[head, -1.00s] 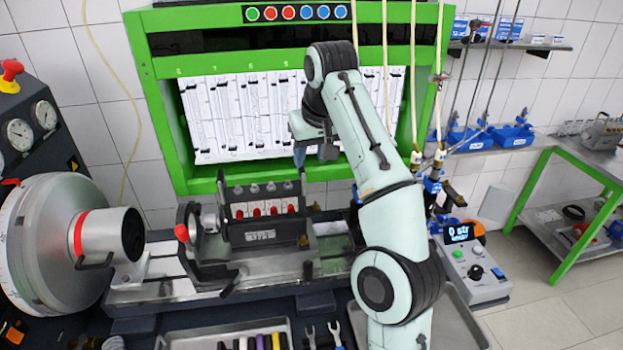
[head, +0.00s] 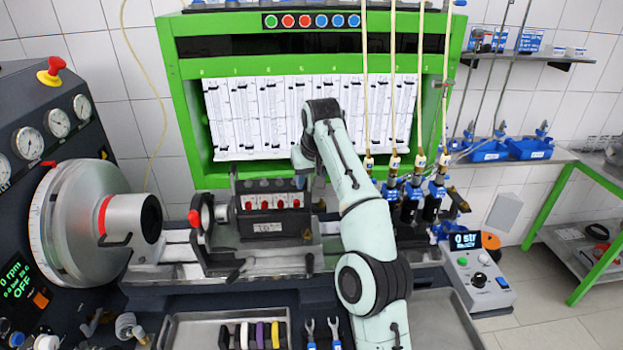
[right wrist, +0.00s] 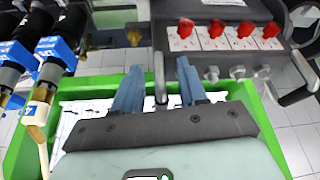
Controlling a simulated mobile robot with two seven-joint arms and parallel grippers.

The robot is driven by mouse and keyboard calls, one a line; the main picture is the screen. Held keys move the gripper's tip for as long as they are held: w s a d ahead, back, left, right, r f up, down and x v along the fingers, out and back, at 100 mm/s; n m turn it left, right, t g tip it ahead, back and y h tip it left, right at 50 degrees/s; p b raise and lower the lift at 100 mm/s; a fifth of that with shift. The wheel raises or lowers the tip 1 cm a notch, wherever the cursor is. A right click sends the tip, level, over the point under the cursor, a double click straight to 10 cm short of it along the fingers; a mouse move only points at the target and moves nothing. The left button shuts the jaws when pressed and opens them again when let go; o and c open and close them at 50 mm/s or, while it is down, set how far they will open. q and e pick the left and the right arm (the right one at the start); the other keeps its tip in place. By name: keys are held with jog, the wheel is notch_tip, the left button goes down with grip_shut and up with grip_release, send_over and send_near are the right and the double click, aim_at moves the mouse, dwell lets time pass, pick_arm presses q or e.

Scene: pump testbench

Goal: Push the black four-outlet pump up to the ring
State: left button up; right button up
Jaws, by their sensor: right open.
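The black four-outlet pump (head: 272,226) sits upright on the bench bed, with red parts along its front. It also shows at the top right of the right wrist view (right wrist: 225,62). The ring (head: 206,212), a dark upright hoop with a red knob, stands just left of the pump. My right gripper (head: 303,182) is at the pump's right end. In the right wrist view its blue fingers (right wrist: 158,82) are apart, with a narrow grey upright at the pump's end between them. I cannot tell whether they touch it. My left gripper is not in view.
A large silver drum (head: 90,222) stands left of the ring. Several injectors on hoses (head: 412,195) hang to the right of my right arm. A control box (head: 478,275) stands at the right, and a tool tray (head: 190,328) lies in front.

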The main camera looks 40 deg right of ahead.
grip_shut()
dwell(1.3)
